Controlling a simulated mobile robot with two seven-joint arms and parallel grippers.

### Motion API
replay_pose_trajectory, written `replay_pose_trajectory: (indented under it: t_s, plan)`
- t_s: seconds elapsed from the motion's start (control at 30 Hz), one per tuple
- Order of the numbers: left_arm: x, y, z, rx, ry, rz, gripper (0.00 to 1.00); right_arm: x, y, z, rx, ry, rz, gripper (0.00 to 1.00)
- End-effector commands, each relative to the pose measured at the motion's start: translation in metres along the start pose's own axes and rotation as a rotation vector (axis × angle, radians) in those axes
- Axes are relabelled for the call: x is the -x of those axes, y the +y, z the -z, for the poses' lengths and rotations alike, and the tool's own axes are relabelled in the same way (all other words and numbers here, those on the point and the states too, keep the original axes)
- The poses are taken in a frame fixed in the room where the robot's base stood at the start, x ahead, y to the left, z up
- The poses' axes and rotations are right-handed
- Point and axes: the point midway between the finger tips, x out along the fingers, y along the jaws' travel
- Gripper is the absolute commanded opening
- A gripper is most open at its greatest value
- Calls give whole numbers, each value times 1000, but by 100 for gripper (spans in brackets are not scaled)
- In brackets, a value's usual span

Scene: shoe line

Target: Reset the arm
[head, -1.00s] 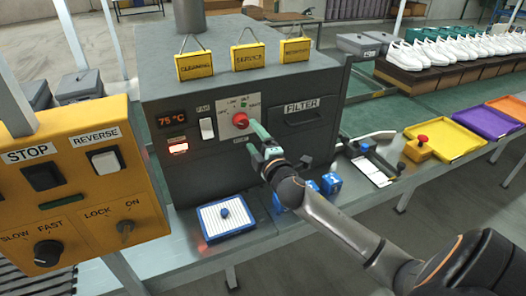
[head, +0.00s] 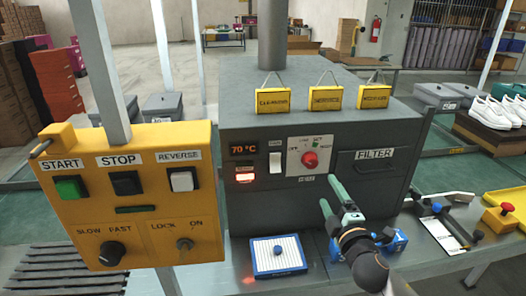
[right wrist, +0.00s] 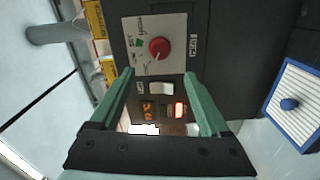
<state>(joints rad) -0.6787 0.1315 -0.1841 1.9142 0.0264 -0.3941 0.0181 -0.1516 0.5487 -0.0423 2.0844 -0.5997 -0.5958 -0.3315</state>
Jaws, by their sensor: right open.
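My right gripper (head: 332,196) is open and empty in the head view, in front of the grey machine's face, below and right of the red knob (head: 310,159). Its two green fingers also show in the right wrist view (right wrist: 160,76), apart, with nothing between them but the panel behind. The knob shows there too, beyond the fingertips (right wrist: 159,48), and is not touched. My right arm comes in from the lower right. My left gripper is in no view. The machine's display (head: 243,150) reads 70 °C, and a red-lit switch (head: 245,175) glows below it.
A yellow control box (head: 140,215) stands left of the grey machine (head: 245,115). A blue-rimmed white filter tray (head: 260,266) lies on the bench below the panel. Blue items (head: 397,240) lie close beside my right wrist. A yellow tray (head: 508,204) is at the right.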

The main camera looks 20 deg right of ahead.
Motion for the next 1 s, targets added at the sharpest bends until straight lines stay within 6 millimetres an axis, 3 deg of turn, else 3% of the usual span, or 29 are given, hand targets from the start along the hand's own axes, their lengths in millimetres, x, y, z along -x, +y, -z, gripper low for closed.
replay_pose_trajectory:
  t_s: [0.17, 0.27, 0.33, 0.5, 0.6, 0.7, 0.83, 1.0]
  plan:
    - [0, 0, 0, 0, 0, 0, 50, 3, -13, 1, -27, 3, 30, 80]
    - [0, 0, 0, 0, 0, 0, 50, 16, -51, 5, -117, 9, 119, 80]
    - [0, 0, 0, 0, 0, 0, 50, 32, -91, 10, -222, 8, 216, 80]
    - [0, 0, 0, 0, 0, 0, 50, 102, -200, 32, -565, -41, 495, 80]
    - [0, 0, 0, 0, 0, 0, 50, 152, -250, 48, -775, -102, 639, 80]
    - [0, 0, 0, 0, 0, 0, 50, 198, -286, 64, -959, -175, 749, 80]
    - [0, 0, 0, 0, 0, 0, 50, 240, -312, 79, -1126, -256, 836, 80]
    - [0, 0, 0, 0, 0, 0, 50, 259, -322, 87, -1210, -299, 871, 80]
